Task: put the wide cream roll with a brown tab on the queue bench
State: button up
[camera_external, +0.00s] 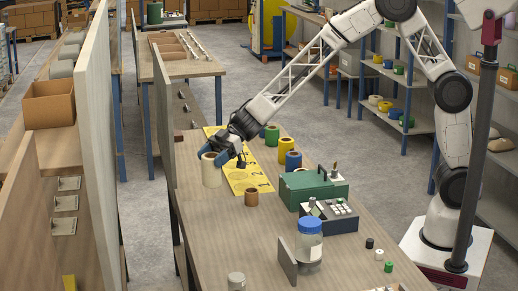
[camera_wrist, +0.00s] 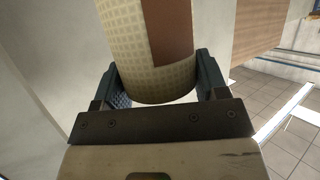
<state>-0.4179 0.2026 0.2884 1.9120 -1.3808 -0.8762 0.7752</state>
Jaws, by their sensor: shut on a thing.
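The wide cream roll (camera_external: 211,172) is at the far left edge of the wooden table in the external view, upright. My gripper (camera_external: 221,151) is at its upper part, with the jaws shut on it. In the wrist view the cream roll (camera_wrist: 150,78) fills the space between the two blue-grey fingers of my gripper (camera_wrist: 163,85). A brown tab (camera_wrist: 168,35) shows on its side there. I cannot tell whether the roll's bottom touches the table.
A yellow numbered mat (camera_external: 238,181) lies beside the roll. Green (camera_external: 272,135), yellow (camera_external: 285,150), blue (camera_external: 293,160) and brown (camera_external: 251,197) rolls stand around it. A green machine (camera_external: 315,187) and a blue-lidded jar (camera_external: 308,240) stand nearer. An upright panel (camera_external: 95,130) rises left of the table.

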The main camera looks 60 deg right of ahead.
jog(key=w+d+f+m+t, duration=0.1)
jog(key=w+d, duration=0.3)
jog(key=d, duration=0.6)
jog(key=w+d+m+t, duration=0.1)
jog(key=w+d, duration=0.3)
jog(key=d, duration=0.6)
jog(key=w+d+f+t, duration=0.1)
jog(key=w+d, duration=0.3)
jog(key=d, duration=0.6)
jog(key=s+d+f+m+t+h, duration=0.1)
jog(key=d+m+h, duration=0.1)
jog(key=d, duration=3)
jog(key=shift+s+d+f+m+t, duration=0.3)
jog(key=shift+s+d+m+t, duration=0.05)
jog(key=shift+s+m+t, duration=0.05)
notch_tip(320, 180, down, 6)
jog(key=shift+f, duration=0.15)
jog(key=shift+f, duration=0.1)
jog(key=shift+f, duration=1.75)
